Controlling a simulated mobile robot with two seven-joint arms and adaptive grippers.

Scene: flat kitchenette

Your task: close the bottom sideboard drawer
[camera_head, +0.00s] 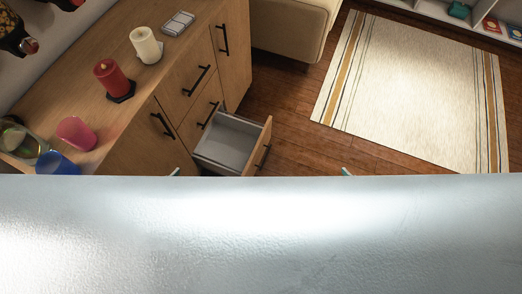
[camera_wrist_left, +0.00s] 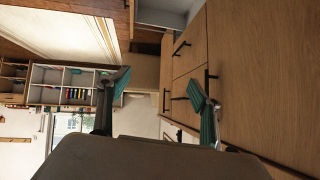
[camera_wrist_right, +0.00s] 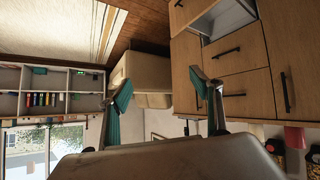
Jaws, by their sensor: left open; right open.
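The wooden sideboard (camera_head: 150,85) runs along the left of the head view. Its bottom drawer (camera_head: 229,143) is pulled out, showing an empty grey inside, with a dark bar handle on its front (camera_head: 263,156). The open drawer also shows at the top of the left wrist view (camera_wrist_left: 170,12) and the right wrist view (camera_wrist_right: 212,20). My left gripper (camera_wrist_left: 161,86) is open and empty, apart from the drawer. My right gripper (camera_wrist_right: 160,88) is open and empty, also apart from it. In the head view only small teal tips show; a pale surface hides the rest.
On the sideboard top stand a red candle (camera_head: 112,78), a white candle (camera_head: 146,45), a pink cup (camera_head: 76,133) and a blue cup (camera_head: 57,163). A beige sofa (camera_head: 290,28) stands beyond. The floor between the drawer and the striped rug (camera_head: 410,85) is clear.

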